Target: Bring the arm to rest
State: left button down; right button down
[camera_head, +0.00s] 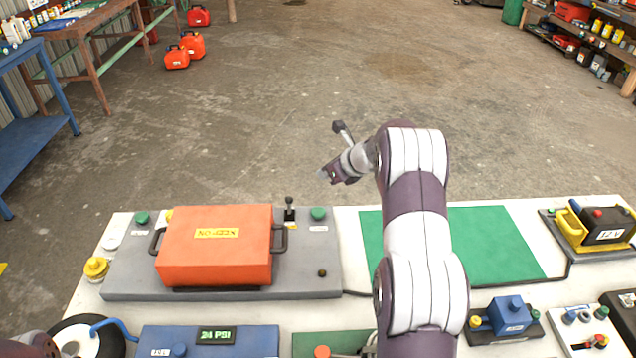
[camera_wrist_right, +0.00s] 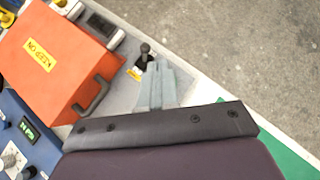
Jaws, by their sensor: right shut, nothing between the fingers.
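My right arm reaches up from the bottom of the head view and bends left at its top. My right gripper (camera_head: 325,174) is shut and empty, held above the far edge of the white workbench (camera_head: 345,225). In the right wrist view its pale fingers (camera_wrist_right: 157,86) lie together with nothing between them. They overlap the grey panel in that picture, near a small black lever (camera_wrist_right: 145,52), but I cannot tell the gap. My left gripper is not in view.
An orange case (camera_head: 215,262) with a yellow label sits on a grey panel (camera_head: 318,284) at left. A green mat (camera_head: 490,245) lies right of my arm. A yellow-and-black battery unit (camera_head: 597,228) stands at far right. The concrete floor (camera_head: 270,100) beyond is open.

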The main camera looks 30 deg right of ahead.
jog(key=shift+s+d+r, duration=0.1)
jog(key=shift+s+r, duration=0.05)
jog(key=shift+r, duration=0.1)
dwell(0.3)
